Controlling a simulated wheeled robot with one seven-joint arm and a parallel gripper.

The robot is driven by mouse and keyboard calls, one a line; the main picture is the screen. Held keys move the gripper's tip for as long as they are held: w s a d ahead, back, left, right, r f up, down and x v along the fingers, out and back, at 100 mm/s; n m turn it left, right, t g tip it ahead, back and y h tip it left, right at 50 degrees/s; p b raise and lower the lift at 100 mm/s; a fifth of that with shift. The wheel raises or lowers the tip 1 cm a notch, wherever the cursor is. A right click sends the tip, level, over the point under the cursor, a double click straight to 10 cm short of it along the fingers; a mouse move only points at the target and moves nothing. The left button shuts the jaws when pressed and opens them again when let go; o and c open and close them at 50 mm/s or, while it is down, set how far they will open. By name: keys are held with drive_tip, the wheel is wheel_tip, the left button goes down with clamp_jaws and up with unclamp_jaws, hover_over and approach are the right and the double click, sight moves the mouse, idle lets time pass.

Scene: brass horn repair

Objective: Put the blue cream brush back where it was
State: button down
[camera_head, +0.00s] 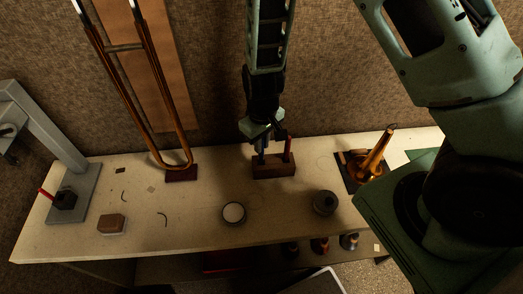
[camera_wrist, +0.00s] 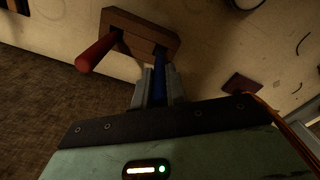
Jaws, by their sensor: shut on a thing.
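My gripper (camera_head: 262,143) points down over a brown wooden block (camera_head: 274,170) on the bench. In the wrist view its two fingers (camera_wrist: 158,88) are shut on the blue brush (camera_wrist: 159,68), one on each side of the handle. The brush's lower end meets the block (camera_wrist: 122,23) at its free hole; I cannot tell how deep it sits. A red-handled brush (camera_wrist: 97,52) stands in the block's other hole, and it also shows in the head view (camera_head: 288,147). The blue brush's bristles are hidden.
A round white-topped tin (camera_head: 233,213) and a dark round pot (camera_head: 325,203) stand in front of the block. A brass slide (camera_head: 174,149) rises at left and a brass horn piece (camera_head: 373,160) stands at right.

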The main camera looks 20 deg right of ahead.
drive_tip(key=shift+f, duration=0.75)
drive_tip(key=c, duration=1.4)
unclamp_jaws()
